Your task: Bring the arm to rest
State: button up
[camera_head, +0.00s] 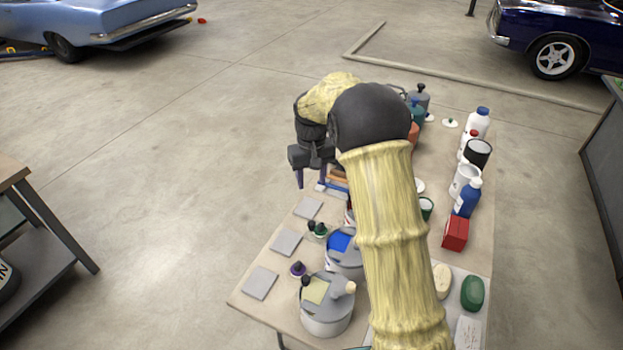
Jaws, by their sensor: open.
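My gripper (312,178) hangs from the end of my arm, over the left edge of the table (262,313). Its two fingers point down and stand apart. It is open, and I see nothing held between them. My arm, with a yellow cover and a black elbow, reaches across the middle of the table and hides part of what stands there. Some small items lie just right of the fingers, partly behind the arm; I cannot tell whether the fingers touch them.
Grey square tiles (286,242) lie along the table's left side. A grey pot (327,305) stands at the front. Bottles, including a blue one (467,198), and a red box (455,233) line the right side. A bench (40,215) stands left. Open floor lies between.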

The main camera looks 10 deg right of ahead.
dwell(0.4)
jog(key=s+d+m+t, duration=0.1)
jog(key=s+d, duration=0.3)
jog(key=s, duration=0.9)
jog(key=s+d+r+m+t, duration=0.1)
jog(key=s+d, duration=0.3)
jog(key=s, duration=0.9)
jog(key=shift+s+r+m+t, duration=0.25)
jog(key=shift+s+m+t, duration=0.05)
jog(key=shift+s+m, duration=0.1)
